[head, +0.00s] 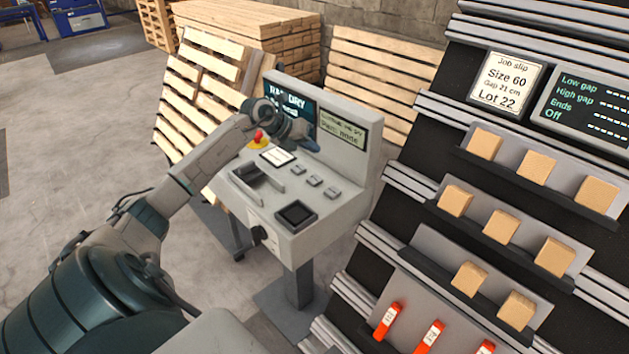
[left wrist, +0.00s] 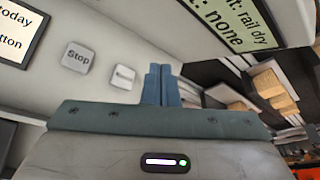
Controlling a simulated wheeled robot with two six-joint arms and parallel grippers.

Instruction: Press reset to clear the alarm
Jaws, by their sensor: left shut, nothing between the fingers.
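The grey control console (head: 300,215) stands mid-view with a row of small grey buttons (head: 314,180) on its sloped top. In the left wrist view one button reads Stop (left wrist: 78,56). The button beside it (left wrist: 123,77) has a label too blurred to read. My left gripper (head: 307,142) is above the console's back part, in front of its screens. Its blue fingers (left wrist: 162,85) are shut and empty, and hide part of the panel beyond the blurred button. I cannot tell whether they touch anything. My right gripper is out of view.
A red mushroom button (head: 259,136) on a yellow base and a white label card (head: 277,157) are near my left wrist. A pale display (head: 342,135) stands at the back. A rack with wooden blocks (head: 537,166) is right; pallets (head: 200,95) lean behind.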

